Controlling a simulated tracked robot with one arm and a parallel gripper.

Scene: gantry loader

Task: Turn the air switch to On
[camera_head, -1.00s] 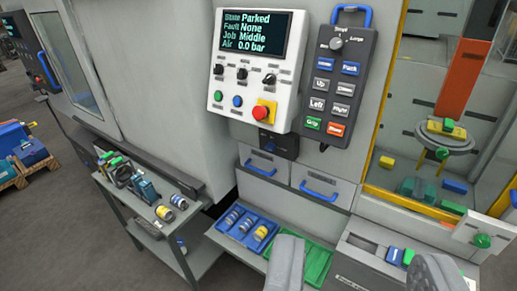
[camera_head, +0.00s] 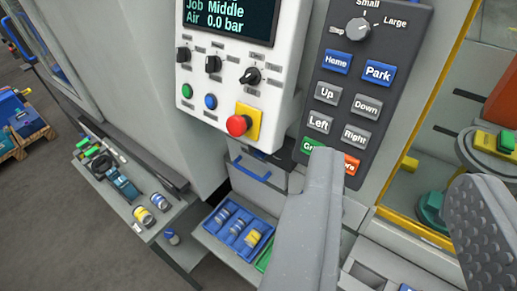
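The white control panel (camera_head: 226,95) stands left of centre. It carries three black rotary switches: a left one (camera_head: 183,54), a middle one (camera_head: 213,64) and a right one (camera_head: 250,76). Their small labels are too blurred to read, so I cannot tell which is the air switch. The screen (camera_head: 232,15) above them shows "Job Middle" and "Air 0.0 bar"; its upper lines are cut off. My gripper (camera_head: 400,172) is open and empty, its fingers wide apart. It is to the right of and below the switches, in front of the grey keypad, touching none of the switches.
A red emergency button (camera_head: 238,125) on a yellow base sits below the right switch, beside green and blue buttons. The grey keypad (camera_head: 364,75) stands right of the panel. A blue tray (camera_head: 235,232) with cylinders lies below. A side shelf (camera_head: 135,200) holds tools at left.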

